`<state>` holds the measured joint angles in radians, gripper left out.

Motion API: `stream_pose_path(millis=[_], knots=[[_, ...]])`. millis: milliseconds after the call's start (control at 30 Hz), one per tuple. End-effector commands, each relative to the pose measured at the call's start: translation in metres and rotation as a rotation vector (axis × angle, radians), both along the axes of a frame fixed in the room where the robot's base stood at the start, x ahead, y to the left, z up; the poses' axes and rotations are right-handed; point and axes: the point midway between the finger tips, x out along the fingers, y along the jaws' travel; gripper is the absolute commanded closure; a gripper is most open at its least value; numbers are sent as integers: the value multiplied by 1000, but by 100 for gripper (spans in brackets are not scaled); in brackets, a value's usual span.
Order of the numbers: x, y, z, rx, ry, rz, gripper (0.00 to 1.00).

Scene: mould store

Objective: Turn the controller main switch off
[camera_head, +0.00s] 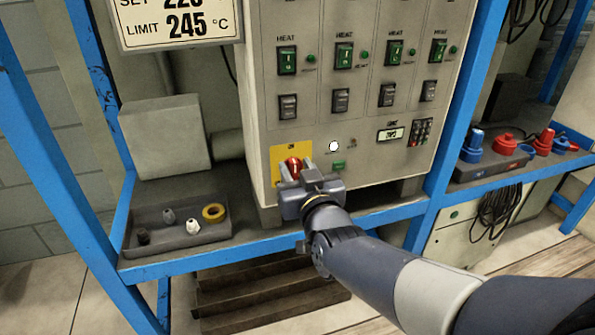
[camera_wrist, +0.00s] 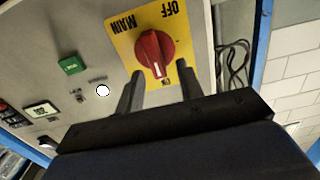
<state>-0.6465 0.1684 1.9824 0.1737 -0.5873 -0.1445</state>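The main switch is a red rotary knob (camera_head: 293,165) on a yellow plate (camera_head: 277,153) at the lower left of the grey controller (camera_head: 370,160). In the wrist view the knob (camera_wrist: 153,52) appears upside down, with "MAIN" and "OFF" readable at the top of the plate (camera_wrist: 125,45). Its pale pointer mark faces the bottom of that picture, towards a small label partly cut off by shadow, away from "OFF". My gripper (camera_head: 297,170) is open, its fingertips (camera_wrist: 161,74) one on each side of the knob's lower end, with visible gaps. I cannot tell their depth.
A green button (camera_wrist: 71,65) and a white round lamp (camera_head: 333,146) sit beside the plate. Green heat switches (camera_head: 287,60) line the panel above. A grey tray (camera_head: 180,238) with small parts stands on the blue shelf at left. Red and blue connectors (camera_head: 505,146) stand at right.

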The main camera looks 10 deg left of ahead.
Motion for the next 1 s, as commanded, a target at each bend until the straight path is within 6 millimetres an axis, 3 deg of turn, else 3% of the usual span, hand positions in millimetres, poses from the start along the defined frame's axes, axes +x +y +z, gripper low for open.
stream_pose_path(millis=[267, 700, 1000], knots=[[1, 0, 0, 0, 0, 0, 65], [1, 0, 0, 0, 0, 0, 100], [1, 1, 0, -11, -7, 0, 100]])
